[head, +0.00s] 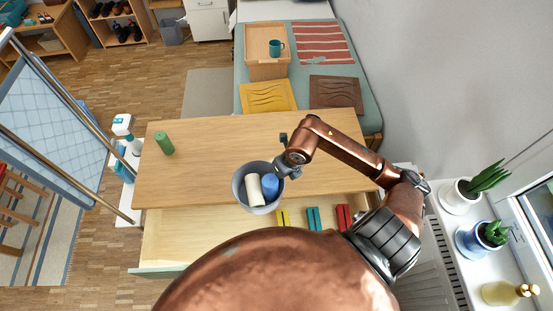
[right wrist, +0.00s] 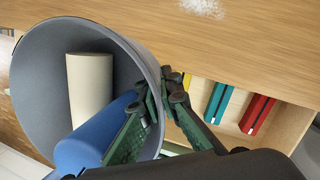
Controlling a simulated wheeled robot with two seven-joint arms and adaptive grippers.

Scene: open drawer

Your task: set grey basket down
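The grey basket (head: 238,188) is a round open tub holding a cream cylinder (head: 253,189) and a blue cylinder (head: 271,184). In the head view it appears over the front edge of the wooden table (head: 210,165), overlapping the open drawer (head: 190,235). My right gripper (head: 281,172) is at its right rim. In the right wrist view the basket (right wrist: 40,75) fills the left side, tilted in the picture. The green-padded fingers of the right gripper (right wrist: 160,95) straddle the rim, one inside and one outside. I cannot tell the basket's height above the table. My left gripper is not in view.
A green cylinder (head: 164,143) stands at the table's back left. The drawer holds yellow (head: 282,217), teal (head: 314,218) and red (head: 344,217) items on its right side. A whitish patch (right wrist: 203,7) shows on the wood.

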